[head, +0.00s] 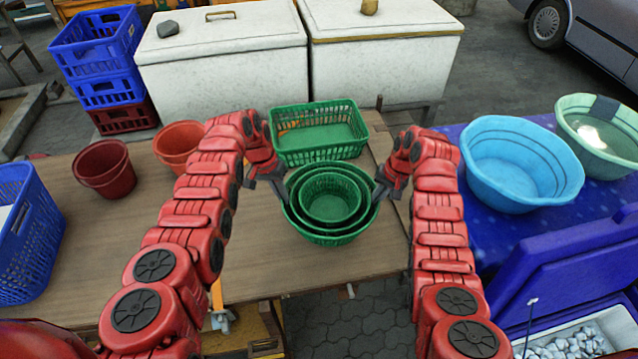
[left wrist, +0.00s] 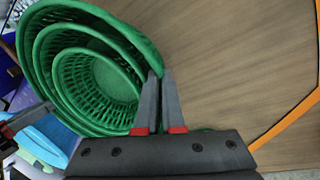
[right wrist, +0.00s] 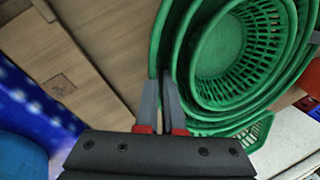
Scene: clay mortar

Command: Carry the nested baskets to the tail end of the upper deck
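The nested baskets (head: 331,196) are several round green plastic baskets, one inside another, roughly upright over the middle of the brown wooden table (head: 270,255). My left gripper (head: 283,199) is at their left side, its fingers closed on the outer rim, which shows in the left wrist view (left wrist: 159,76). My right gripper (head: 376,196) is at their right side, its fingers also closed on the outer rim, as in the right wrist view (right wrist: 162,78). Their underside is hidden, so I cannot tell whether they touch the table. I cannot tell which surface is the upper deck.
A rectangular green basket (head: 320,135) stands just behind. Two reddish buckets (head: 104,168) and a blue basket (head: 30,235) are left. Blue (head: 515,165) and pale green basins (head: 600,130) stand on a blue cloth at right. White chests (head: 225,60) line the back.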

